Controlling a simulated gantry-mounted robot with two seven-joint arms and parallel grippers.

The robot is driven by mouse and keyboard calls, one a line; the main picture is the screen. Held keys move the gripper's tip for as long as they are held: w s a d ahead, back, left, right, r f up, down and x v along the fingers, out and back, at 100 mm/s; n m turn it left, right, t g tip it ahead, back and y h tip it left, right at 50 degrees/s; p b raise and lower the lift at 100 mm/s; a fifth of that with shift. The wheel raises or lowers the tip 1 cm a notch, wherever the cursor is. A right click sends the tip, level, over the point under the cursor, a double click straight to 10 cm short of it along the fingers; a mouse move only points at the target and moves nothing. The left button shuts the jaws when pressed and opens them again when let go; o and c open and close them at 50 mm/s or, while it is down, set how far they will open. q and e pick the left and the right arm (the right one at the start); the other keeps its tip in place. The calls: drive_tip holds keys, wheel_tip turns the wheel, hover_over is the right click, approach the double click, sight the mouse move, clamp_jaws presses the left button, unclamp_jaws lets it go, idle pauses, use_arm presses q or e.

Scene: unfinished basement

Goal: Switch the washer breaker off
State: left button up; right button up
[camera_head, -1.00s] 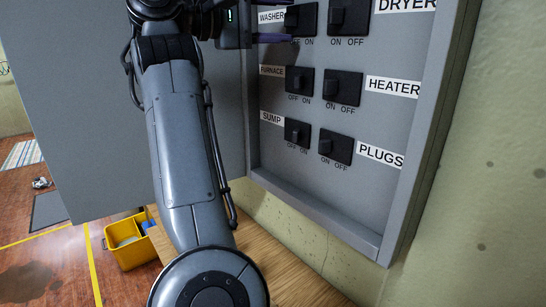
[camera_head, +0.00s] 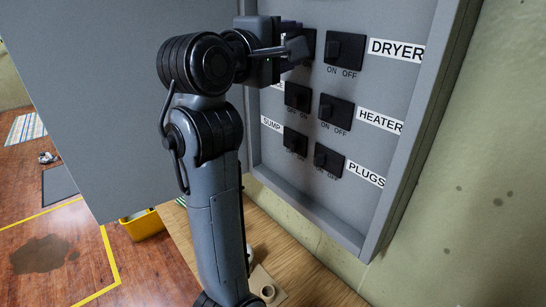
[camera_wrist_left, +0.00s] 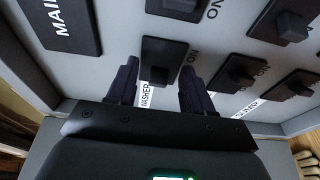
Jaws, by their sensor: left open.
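The washer breaker (camera_head: 309,42) is a black switch in the upper left of the grey panel, mostly hidden behind my left gripper (camera_head: 297,48) in the head view. In the left wrist view the breaker (camera_wrist_left: 165,50) lies straight ahead, its "WASHER" label (camera_wrist_left: 147,97) partly visible between the fingers. My left gripper (camera_wrist_left: 159,68) is open, with one finger on each side of the breaker's near end. I cannot tell whether a finger touches the switch, or which way its lever is set. My right gripper is not in view.
The dryer (camera_head: 344,49), heater (camera_head: 336,111), plugs (camera_head: 329,158), furnace (camera_head: 298,96) and sump (camera_head: 295,141) breakers sit close by. The panel's raised rim (camera_head: 411,140) borders them. A main breaker (camera_wrist_left: 62,22) shows in the wrist view. A wooden surface (camera_head: 300,262) lies below.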

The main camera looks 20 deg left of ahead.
use_arm(q)
drive_tip(key=s+n+y+b, duration=0.25)
drive_tip(key=s+b, duration=0.25)
drive_tip(key=s, duration=0.6)
drive_tip(key=w+f+g+p, duration=0.1)
drive_tip(key=w+f+g, duration=0.2)
drive_tip(key=f, duration=1.2)
drive_tip(key=w+f+m+g+p, duration=0.1)
drive_tip(key=w+f+g+p, duration=0.1)
drive_tip(key=f, duration=1.3)
drive_tip(key=shift+w+a+f+g+y+p, duration=0.2)
drive_tip(key=shift+w+a+g+y+p, duration=0.1)
drive_tip(key=shift+w+g+y, duration=0.2)
